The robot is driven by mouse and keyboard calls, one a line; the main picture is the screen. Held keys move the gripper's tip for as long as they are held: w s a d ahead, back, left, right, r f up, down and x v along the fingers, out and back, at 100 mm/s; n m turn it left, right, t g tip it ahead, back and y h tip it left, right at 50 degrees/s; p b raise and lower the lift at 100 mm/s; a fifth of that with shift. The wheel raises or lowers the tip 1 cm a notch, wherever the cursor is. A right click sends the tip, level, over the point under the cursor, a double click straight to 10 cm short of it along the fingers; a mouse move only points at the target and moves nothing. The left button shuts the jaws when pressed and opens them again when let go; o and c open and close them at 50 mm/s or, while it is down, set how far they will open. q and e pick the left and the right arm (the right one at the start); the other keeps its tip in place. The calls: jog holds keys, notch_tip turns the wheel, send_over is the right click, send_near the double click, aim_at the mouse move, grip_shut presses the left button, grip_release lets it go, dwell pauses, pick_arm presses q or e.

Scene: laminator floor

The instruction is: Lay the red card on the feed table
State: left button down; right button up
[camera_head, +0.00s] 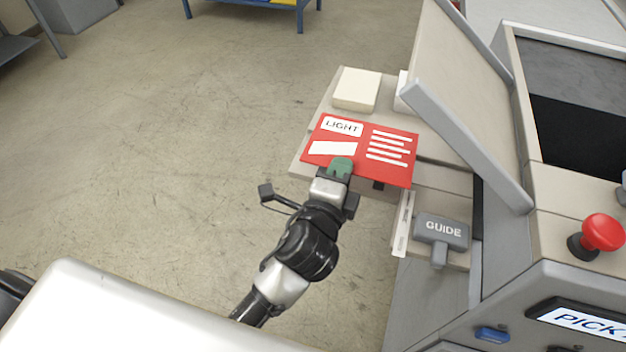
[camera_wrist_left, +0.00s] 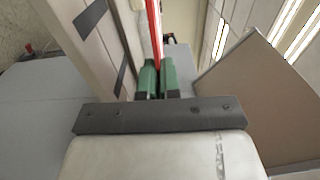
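The red card (camera_head: 362,150), printed with the word LIGHT and white stripes, is held by my left gripper (camera_head: 341,168) at its near edge. In the left wrist view the green fingertips (camera_wrist_left: 156,78) are closed on the thin red card (camera_wrist_left: 154,30), seen edge-on. In the head view the card overlaps the beige feed table (camera_head: 312,166). I cannot tell whether the card touches it. My right gripper is in neither view.
A cream block (camera_head: 357,89) sits on the table's far end. A tilted beige panel (camera_head: 455,95) rises at the right. A grey GUIDE handle (camera_head: 442,231) and a red button (camera_head: 602,232) are on the machine. The floor at left is clear.

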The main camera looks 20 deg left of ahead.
pick_arm(q)
jog(key=a+f, duration=0.1)
jog(key=a, duration=0.1)
jog(key=a+f, duration=0.2)
jog(key=a, duration=0.1)
jog(key=shift+s+a+f, duration=0.15)
jog(key=shift+a+f, duration=0.05)
jog(key=shift+a, duration=0.1)
jog(key=shift+a+f, duration=0.1)
jog(key=shift+f, duration=0.2)
notch_tip(320, 180, down, 4)
jog(key=shift+r+b, duration=0.2)
jog(key=shift+b, duration=0.25)
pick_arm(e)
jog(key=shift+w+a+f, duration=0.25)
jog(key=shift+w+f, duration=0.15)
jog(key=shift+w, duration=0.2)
